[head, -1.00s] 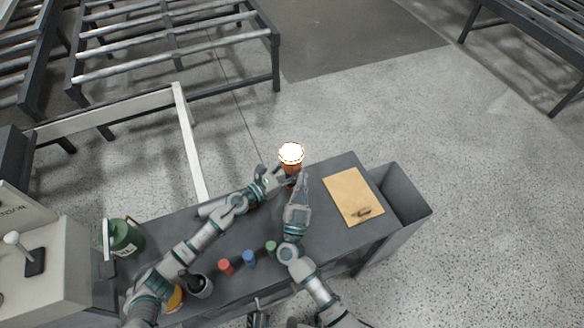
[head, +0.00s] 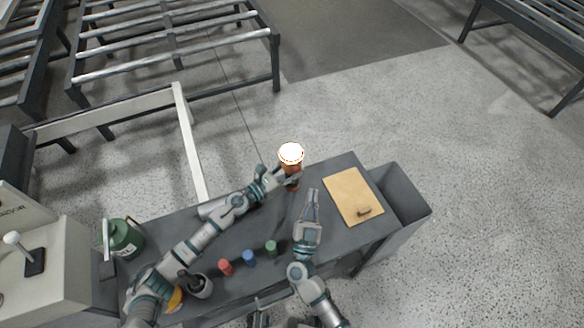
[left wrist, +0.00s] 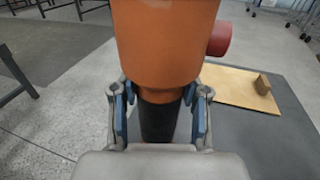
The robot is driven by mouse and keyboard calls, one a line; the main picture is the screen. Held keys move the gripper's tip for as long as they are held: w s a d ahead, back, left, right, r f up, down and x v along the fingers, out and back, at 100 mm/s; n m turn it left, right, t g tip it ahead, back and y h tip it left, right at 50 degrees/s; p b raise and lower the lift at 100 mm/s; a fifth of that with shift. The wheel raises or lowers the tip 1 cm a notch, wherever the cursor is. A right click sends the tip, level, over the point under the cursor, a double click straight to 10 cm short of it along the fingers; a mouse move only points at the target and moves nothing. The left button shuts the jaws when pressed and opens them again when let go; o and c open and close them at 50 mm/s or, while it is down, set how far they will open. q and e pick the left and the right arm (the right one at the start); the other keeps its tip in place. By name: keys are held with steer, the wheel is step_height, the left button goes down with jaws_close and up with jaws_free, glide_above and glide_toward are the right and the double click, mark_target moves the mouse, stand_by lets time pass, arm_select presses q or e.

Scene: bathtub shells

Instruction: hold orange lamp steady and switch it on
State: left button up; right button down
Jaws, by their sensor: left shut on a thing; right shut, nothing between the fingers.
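The orange lamp (head: 291,166) stands at the back edge of the dark table, with its top glowing bright white. My left gripper (head: 290,180) is shut on the lamp from the left. In the left wrist view, the lamp's orange body (left wrist: 165,45) fills the upper middle, and the fingers (left wrist: 160,115) clasp its narrower dark part below. A red knob (left wrist: 219,39) sticks out from the lamp's right side in that view. My right gripper (head: 311,195) is shut and empty, in front of the lamp and to its right, apart from it.
A tan clipboard (head: 352,196) lies at the table's right end, beside a grey bin (head: 405,195). Red (head: 225,267), blue (head: 249,257) and green (head: 271,248) small cylinders stand along the front. A green canister (head: 124,240) and dark cup (head: 200,286) are at the left.

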arm_select(q)
steer(key=o, duration=1.3)
steer(key=shift+o, duration=0.2)
